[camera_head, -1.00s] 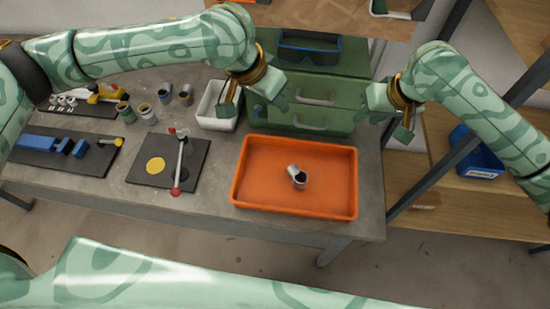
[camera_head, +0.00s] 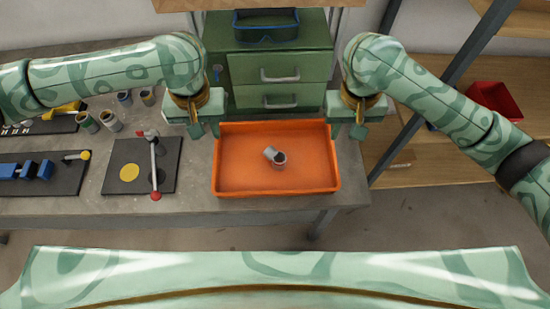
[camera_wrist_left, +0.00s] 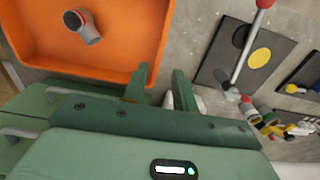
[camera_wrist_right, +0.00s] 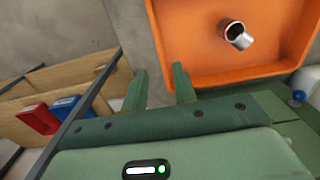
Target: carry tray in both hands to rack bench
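The orange tray (camera_head: 228,190) lies flat on the grey bench (camera_head: 200,203) in the head view. A small grey and red cylindrical part (camera_head: 279,159) lies in it. My left gripper (camera_head: 205,130) is open at the tray's far left corner. In the left wrist view its parted fingers (camera_wrist_left: 158,88) are beside the tray wall (camera_wrist_left: 158,40). My right gripper (camera_head: 347,131) is open at the far right corner. In the right wrist view its fingers (camera_wrist_right: 160,88) are apart near the tray wall (camera_wrist_right: 160,40). Contact with the rim cannot be told. I cannot tell which bench is the rack bench.
Wooden shelving (camera_head: 420,165) with a red bin (camera_head: 495,100) stands at right.

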